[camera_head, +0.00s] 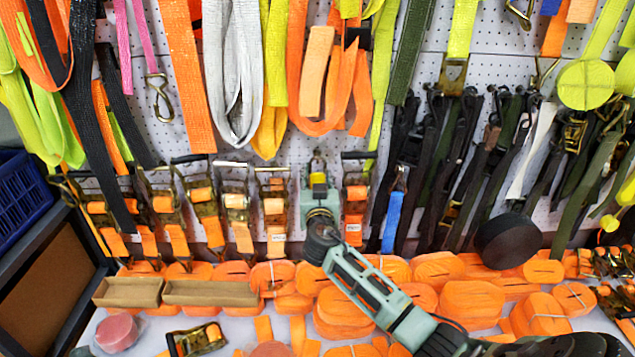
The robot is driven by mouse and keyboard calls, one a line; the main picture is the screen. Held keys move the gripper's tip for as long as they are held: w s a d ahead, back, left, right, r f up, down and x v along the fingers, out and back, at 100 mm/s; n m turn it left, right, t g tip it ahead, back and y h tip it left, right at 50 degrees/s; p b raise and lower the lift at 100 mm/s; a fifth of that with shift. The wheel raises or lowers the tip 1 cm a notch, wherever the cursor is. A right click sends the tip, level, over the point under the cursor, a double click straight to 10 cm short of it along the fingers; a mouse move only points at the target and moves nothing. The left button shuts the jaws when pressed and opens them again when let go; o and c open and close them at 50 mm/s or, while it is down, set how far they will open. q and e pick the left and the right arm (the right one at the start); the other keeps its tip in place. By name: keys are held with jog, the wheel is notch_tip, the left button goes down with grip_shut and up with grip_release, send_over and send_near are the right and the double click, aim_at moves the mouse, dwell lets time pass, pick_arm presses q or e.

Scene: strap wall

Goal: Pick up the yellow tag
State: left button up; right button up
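A small yellow tag (318,179) shows near the middle of the camera_head view, in front of the pegboard wall, among the hanging ratchet buckles. My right arm comes in from the lower right, and its pale green gripper (319,194) points up at the wall, right at the tag. The tag overlaps the gripper's end in the picture. The fingertips are too small and too covered to tell whether they touch or close on it. My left gripper is not in view.
Orange and gold ratchet buckles (275,205) hang close on both sides. Grey (233,70) and orange straps hang above. Rolled orange straps (470,300) and two cardboard trays (210,293) crowd the shelf below. A blue crate (22,192) stands at far left.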

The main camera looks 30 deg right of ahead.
jog(key=c, duration=0.7)
jog(key=shift+c, duration=0.2)
